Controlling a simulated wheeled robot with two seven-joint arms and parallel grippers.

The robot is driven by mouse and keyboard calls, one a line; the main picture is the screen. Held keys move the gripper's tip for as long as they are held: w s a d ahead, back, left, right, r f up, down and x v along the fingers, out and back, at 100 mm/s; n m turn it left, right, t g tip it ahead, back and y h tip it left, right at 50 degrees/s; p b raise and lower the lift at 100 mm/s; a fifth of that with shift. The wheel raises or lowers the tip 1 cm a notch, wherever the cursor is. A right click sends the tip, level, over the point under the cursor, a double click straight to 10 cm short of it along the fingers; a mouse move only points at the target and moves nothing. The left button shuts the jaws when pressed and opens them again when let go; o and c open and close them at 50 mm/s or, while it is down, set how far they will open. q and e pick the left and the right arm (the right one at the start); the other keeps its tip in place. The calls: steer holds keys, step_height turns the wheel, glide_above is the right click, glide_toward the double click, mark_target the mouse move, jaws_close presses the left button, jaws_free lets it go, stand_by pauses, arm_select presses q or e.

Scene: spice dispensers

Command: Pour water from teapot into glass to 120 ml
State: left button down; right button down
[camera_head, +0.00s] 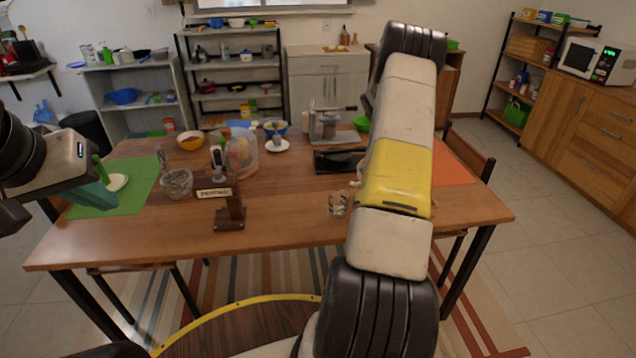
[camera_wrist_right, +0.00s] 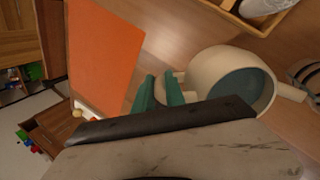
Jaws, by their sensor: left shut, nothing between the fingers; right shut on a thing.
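The teapot (camera_wrist_right: 206,66) is cream-coloured with an open top and a blue-grey inside, seen in the right wrist view. Its short spout (camera_wrist_right: 290,91) points to the right there. My right gripper (camera_wrist_right: 160,90) is shut on the teapot at its handle side, with green fingers. In the head view my right arm hides the gripper and nearly all of the teapot. The small clear glass (camera_head: 338,204) stands upright on the table, just left of my right arm. I cannot make out a water level in it. My left gripper (camera_head: 103,195) is shut and empty above the green mat.
The wooden table (camera_head: 290,225) holds a wooden stand with a sign (camera_head: 229,205), a glass bowl (camera_head: 176,183), a clear jug (camera_head: 241,152) and a black tray (camera_head: 338,160). An orange mat (camera_wrist_right: 105,50) lies beside the teapot. The table's front left is clear.

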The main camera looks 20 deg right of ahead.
steer(key=shift+s+a+r+h, duration=0.1)
steer(key=shift+a+r+h, duration=0.25)
steer(key=shift+r, duration=0.2)
steer(key=shift+a+r+h, duration=0.15)
steer(key=shift+r+h, duration=0.1)
steer(key=shift+s+a+r+t+h+p, duration=0.15)
steer(key=shift+a+r+h+p, duration=0.2)
steer(key=shift+a+r+p, duration=0.2)
steer(key=shift+s+a+r+t+h+p, duration=0.15)
steer(key=shift+a+r+h+p, duration=0.25)
steer(key=shift+p, duration=0.2)
stand_by(1.9)
